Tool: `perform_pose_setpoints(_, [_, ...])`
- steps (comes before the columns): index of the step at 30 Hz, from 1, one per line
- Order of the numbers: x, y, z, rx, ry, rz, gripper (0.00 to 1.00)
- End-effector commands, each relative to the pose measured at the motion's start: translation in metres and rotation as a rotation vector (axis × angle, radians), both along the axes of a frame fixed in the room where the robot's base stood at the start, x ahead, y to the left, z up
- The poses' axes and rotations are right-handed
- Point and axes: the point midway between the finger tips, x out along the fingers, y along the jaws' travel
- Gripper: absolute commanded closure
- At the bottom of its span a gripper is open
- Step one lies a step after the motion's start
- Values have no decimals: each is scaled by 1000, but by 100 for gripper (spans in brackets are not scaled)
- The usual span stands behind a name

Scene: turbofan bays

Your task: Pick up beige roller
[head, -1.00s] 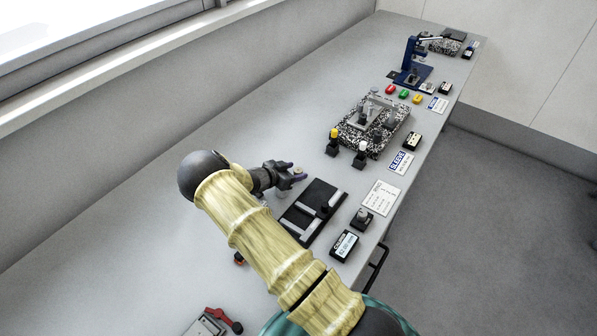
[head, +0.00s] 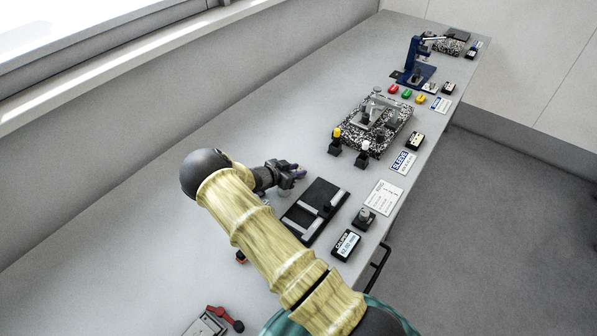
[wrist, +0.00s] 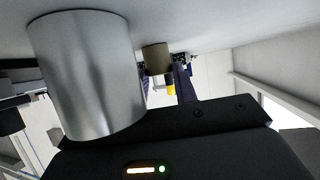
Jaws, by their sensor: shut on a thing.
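The beige roller (wrist: 158,58) is a short, dull beige-brown cylinder that shows between the dark purple fingertips in the wrist view, which is upside down. My gripper (head: 297,171) is low over the bench, left of the black tray, and is shut on the roller. The gripper's fingers (wrist: 166,78) lie on either side of it. In the head view the fingers hide most of the roller. I cannot tell whether it touches the bench.
A silver cylinder (wrist: 87,75) stands close beside my gripper, large in the wrist view. A black tray with pale strips (head: 316,210) lies right of the gripper. A speckled fixture (head: 376,126) and two knobbed posts stand beyond. The bench's left side is clear.

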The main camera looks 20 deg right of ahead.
Motion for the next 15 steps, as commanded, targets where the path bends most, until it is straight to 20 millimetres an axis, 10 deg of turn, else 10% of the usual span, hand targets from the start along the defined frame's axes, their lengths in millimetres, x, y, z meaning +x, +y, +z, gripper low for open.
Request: perform_pose_setpoints(15, [0,-1,58,1,-5,-3,100])
